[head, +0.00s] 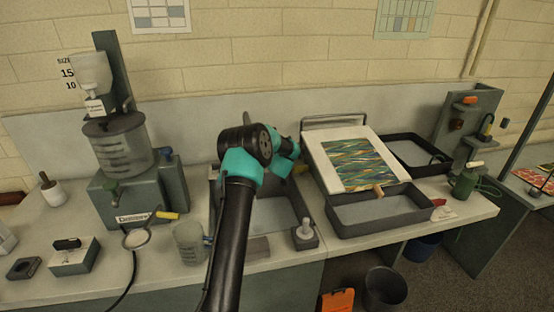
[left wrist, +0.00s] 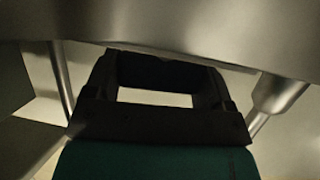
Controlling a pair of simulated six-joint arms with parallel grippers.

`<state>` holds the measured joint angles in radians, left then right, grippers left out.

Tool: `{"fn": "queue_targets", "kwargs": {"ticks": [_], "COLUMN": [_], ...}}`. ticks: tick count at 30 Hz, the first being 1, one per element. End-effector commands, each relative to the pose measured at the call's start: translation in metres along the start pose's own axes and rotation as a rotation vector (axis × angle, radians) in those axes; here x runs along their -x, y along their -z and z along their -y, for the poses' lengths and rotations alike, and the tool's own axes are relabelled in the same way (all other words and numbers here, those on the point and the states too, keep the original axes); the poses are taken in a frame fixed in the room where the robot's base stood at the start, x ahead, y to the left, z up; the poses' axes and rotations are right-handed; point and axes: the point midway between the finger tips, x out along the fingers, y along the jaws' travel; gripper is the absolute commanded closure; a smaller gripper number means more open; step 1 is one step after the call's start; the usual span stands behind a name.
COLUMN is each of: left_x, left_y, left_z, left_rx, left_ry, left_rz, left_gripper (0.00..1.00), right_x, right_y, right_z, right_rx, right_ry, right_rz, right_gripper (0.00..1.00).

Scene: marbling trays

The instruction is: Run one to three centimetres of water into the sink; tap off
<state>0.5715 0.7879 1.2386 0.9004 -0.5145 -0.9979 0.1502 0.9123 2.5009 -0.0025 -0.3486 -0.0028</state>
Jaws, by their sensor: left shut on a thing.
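The sink (head: 272,213) is set in the grey bench at the middle of the head view. Its floor looks flat and grey; I cannot tell whether water stands in it or how deep. My left arm reaches across it and hides its left part and most of the tap area. My left gripper (left wrist: 160,70) shows dark in the left wrist view, close against large shiny metal (left wrist: 150,28), which looks like the tap. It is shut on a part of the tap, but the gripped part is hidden. No water stream is visible. My right gripper is out of view.
A clear beaker (head: 190,243) stands left of the sink, and a small grey block with a white knob (head: 305,232) at its right front corner. A dark tray (head: 388,225) and a white board with a marbled sheet (head: 355,163) lie to the right. A dispenser (head: 135,195) stands left.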

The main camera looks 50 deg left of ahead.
Motion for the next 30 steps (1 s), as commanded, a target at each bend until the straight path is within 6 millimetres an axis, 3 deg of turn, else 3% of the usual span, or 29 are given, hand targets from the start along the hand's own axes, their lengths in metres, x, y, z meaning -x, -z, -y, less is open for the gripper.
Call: {"fn": "queue_targets", "kwargs": {"ticks": [14,15,21,30], "left_x": [0.0001,0.0001,0.0001,0.0012], "left_y": [0.0014,0.0015,0.0009,0.0006], "left_z": [-0.0005,-0.0005,-0.0003,-0.0002], "left_rx": [0.004,0.004,0.004,0.004], "left_ry": [0.007,0.007,0.007,0.007], "left_rz": [-0.002,-0.002,-0.002,-0.001], "left_gripper": [0.47,0.2,0.0,0.0], "right_x": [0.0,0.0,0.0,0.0], "right_y": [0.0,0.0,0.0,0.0], "right_z": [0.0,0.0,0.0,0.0], "right_rx": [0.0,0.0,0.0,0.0], "right_ry": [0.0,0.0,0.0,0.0], "right_rz": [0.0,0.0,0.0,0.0], "right_gripper": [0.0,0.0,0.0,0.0]}}
